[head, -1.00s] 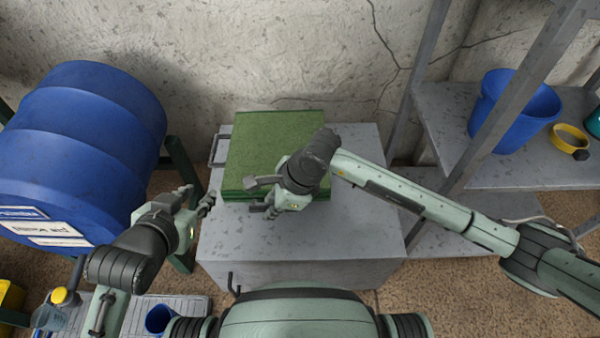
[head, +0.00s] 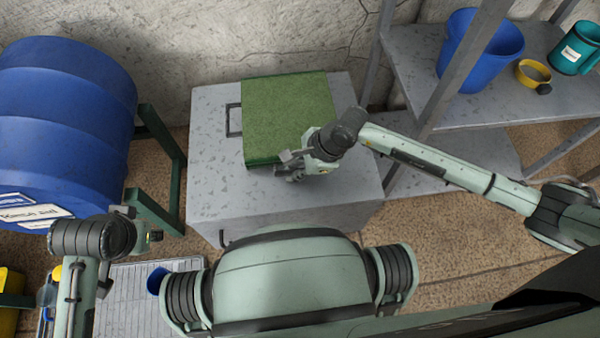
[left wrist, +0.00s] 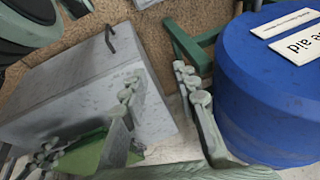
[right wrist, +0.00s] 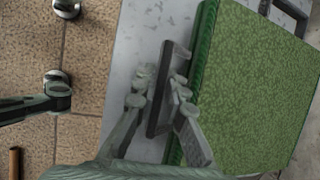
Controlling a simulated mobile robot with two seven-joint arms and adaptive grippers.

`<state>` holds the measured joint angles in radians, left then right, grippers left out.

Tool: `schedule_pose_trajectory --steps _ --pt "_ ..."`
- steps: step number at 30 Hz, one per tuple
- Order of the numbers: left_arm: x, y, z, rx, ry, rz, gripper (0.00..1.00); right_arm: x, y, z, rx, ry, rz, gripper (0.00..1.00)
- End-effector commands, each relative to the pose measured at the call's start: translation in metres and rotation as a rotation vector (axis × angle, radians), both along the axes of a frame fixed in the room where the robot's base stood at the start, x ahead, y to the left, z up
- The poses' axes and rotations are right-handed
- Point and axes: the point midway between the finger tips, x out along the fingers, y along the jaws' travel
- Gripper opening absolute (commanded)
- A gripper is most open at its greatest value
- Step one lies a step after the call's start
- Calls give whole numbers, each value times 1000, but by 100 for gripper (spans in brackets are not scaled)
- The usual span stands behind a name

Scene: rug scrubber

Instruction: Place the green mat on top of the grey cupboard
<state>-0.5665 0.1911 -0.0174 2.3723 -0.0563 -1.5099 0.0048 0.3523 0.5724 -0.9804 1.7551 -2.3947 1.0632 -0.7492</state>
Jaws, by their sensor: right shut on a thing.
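The green mat (head: 290,115) is a thick flat slab. It lies on top of the grey cupboard (head: 215,185), toward the back, right of the top's left edge. My right gripper (head: 288,165) is at the mat's near edge. The right wrist view shows its fingers (right wrist: 160,98) shut on a dark grey handle (right wrist: 165,95) beside the mat's edge (right wrist: 197,85). A similar handle (head: 233,120) shows at the mat's left side. My left gripper (head: 140,225) is empty, off the cupboard's left side. Its fingers (left wrist: 160,85) are apart in the left wrist view.
A blue barrel (head: 60,130) on a green stand (head: 160,165) is on the left. A grey shelf (head: 470,105) on the right holds a blue bucket (head: 475,50), a yellow ring-like item (head: 532,72) and a teal mug (head: 575,50). The cupboard top's front is clear.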

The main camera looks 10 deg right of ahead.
Motion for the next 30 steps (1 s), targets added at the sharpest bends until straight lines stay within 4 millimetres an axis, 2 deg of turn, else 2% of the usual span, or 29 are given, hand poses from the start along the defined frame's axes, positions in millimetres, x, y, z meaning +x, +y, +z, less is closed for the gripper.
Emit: schedule_pose_trajectory --steps 6,15,23,24,28,30 --pt "-1 0 3 2 -3 0 29 9 -16 -11 3 -5 2 0" --pt "-4 0 7 5 0 1 29 9 -16 -47 4 -4 1 0" --pt "-5 0 13 6 -8 1 29 9 -17 -51 3 -4 2 0" --pt "-5 0 13 6 -8 1 29 8 -18 -52 1 1 1 15" --pt "-5 1 11 7 -4 3 29 8 -18 -52 1 1 1 32" --pt "-5 1 11 7 -4 3 29 8 -18 -52 1 1 1 32"
